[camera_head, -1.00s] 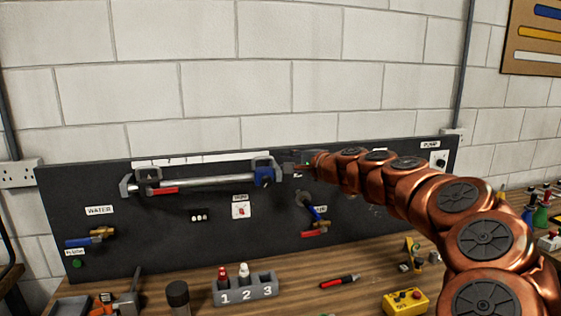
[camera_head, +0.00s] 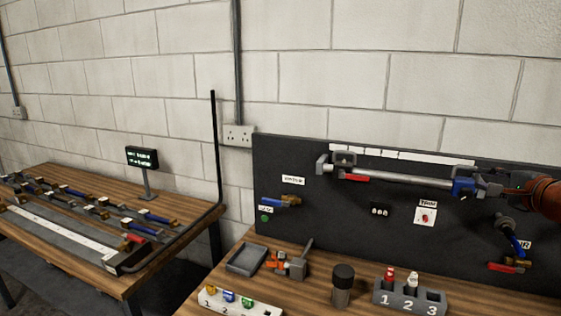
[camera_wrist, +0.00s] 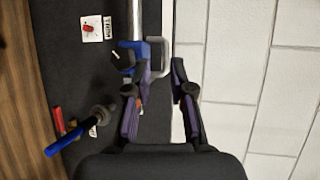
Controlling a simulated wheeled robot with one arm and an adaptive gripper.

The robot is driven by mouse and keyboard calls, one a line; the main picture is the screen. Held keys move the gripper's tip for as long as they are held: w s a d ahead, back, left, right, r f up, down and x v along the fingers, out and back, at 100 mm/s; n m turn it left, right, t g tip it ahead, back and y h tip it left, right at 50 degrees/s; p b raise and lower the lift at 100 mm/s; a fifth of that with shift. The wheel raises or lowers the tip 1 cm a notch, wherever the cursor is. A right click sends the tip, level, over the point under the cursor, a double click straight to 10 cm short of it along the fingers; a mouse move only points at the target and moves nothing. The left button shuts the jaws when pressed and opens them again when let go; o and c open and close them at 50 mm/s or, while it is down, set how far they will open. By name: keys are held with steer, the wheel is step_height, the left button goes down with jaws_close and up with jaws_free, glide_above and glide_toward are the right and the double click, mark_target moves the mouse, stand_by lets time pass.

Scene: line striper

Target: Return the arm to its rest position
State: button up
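My copper arm enters at the right edge of the head view, and most of it is out of frame. My gripper (camera_head: 500,188) is in front of the dark panel, beside the right end of the clamp bar (camera_head: 400,178) with its blue jaw (camera_head: 463,187). In the wrist view my gripper (camera_wrist: 160,75) has its two fingers apart, with nothing seen held between them. The blue jaw (camera_wrist: 125,60) and a grey bracket lie just beyond the fingertips. I cannot tell from these views whether a finger touches them.
The dark panel (camera_head: 300,215) carries valves with blue and red handles. Below it are a grey tray (camera_head: 246,258), a numbered holder (camera_head: 405,297) and a dark cylinder (camera_head: 342,285). A second table (camera_head: 60,180) at left holds rails and a small display (camera_head: 142,157).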

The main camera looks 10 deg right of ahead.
steer(key=a+f+n+g+y, duration=0.2)
steer(key=a+n, duration=0.2)
steer(key=a, duration=0.6)
steer(key=a+f+n+g+y, duration=0.2)
steer(key=a+f+n+y, duration=0.1)
steer(key=a, duration=0.7)
steer(key=s+a+f+n+g, duration=0.2)
steer(key=s+a+f+n, duration=0.1)
steer(key=a, duration=0.3)
steer(key=s+a+f+n+g, duration=0.2)
steer(key=a+f, duration=0.2)
steer(key=a, duration=0.3)
steer(key=s+a+f+n+g+h, duration=0.1)
steer(key=s+a+f+n+g, duration=0.35)
steer(key=s+f, duration=0.55)
steer(key=s+d+f+n+g+h, duration=0.1)
steer(key=s+f+g+h, duration=0.1)
steer(key=s, duration=0.6)
steer(key=s+d+f+n+g+h, duration=0.1)
steer(key=s+d+f+g, duration=0.1)
steer(key=s, duration=0.7)
steer(key=shift+d+g+h, duration=0.2)
steer(key=shift+g+h, duration=0.2)
steer(key=shift+g, duration=0.05)
